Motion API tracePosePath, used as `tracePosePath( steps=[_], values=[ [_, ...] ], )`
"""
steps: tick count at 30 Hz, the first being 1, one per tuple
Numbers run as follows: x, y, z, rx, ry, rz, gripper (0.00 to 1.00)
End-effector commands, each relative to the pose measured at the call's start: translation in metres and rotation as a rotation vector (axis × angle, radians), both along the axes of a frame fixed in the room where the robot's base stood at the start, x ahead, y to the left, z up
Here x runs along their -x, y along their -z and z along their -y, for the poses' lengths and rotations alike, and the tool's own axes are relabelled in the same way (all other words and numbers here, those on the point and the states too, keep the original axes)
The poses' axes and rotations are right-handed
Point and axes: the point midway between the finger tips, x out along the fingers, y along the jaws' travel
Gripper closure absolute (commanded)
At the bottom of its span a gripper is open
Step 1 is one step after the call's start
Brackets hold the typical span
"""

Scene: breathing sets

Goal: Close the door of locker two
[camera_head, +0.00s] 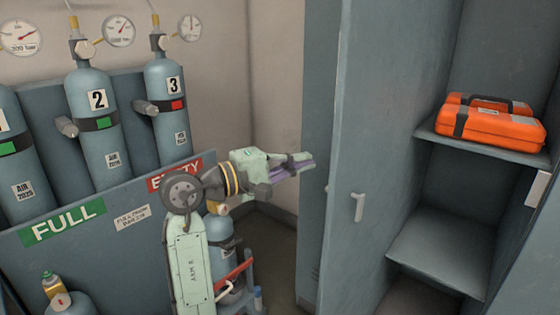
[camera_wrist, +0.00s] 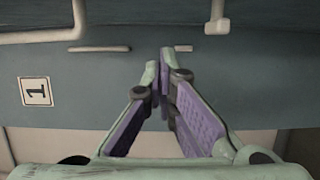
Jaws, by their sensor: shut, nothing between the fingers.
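Another panel (camera_head: 540,240) with a pale fitting (camera_head: 538,188) slants at the right edge. No locker number is readable there, so I cannot tell which is locker two. My gripper (camera_head: 305,162) is shut and empty, left of the locker's side. In the wrist view its fingertips (camera_wrist: 164,62) are together before a blue-grey surface with a "1" label (camera_wrist: 35,91).
An orange case (camera_head: 490,122) sits on the upper shelf. At left, numbered air cylinders (camera_head: 98,125) stand in a rack with a FULL sign (camera_head: 62,220). Another cylinder (camera_head: 222,255) stands on a stand behind my arm. Pale bars (camera_wrist: 217,25) show in the wrist view.

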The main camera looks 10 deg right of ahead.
Motion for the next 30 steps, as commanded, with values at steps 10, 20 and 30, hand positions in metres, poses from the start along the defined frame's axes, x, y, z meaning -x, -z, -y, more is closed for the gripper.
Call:
tracePosePath(
  steps=[10,20,30],
  values=[
    [0.016,-0.001,0.044,0.0,0.0,0.002,1.0],
    [0.025,0.0,0.049,0.001,-0.001,0.001,1.0],
    [0.025,-0.001,0.048,0.001,-0.001,0.001,1.0]
  ],
)
